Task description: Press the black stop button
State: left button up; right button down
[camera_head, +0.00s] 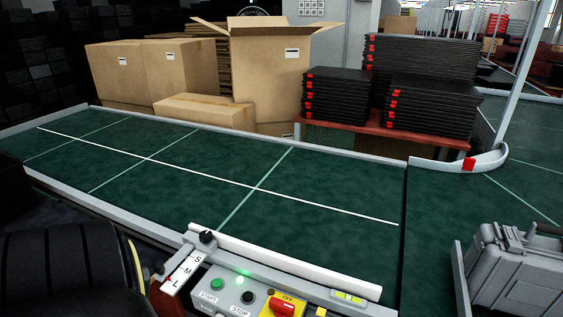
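The black stop button (248,297) sits on a grey control panel (228,291) at the bottom middle, with a "STOP" label just below it. The green start button (216,284) is to its left, labelled "START". A red rotary switch (283,307) on a yellow plate marked "OFF" is to its right. A green glow shows on the panel above the buttons. Nothing covers the stop button. Neither of my grippers can be made out in this view.
A green conveyor (190,180) runs behind the panel, with a white bar (285,262) along its near edge. A grey case (515,275) stands at the right. Cardboard boxes (270,75) and black stacks (430,115) stand behind. A black ribbed seat-like object (65,270) fills the bottom left.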

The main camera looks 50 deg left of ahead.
aim_at(247, 296)
jog(key=u, duration=1.65)
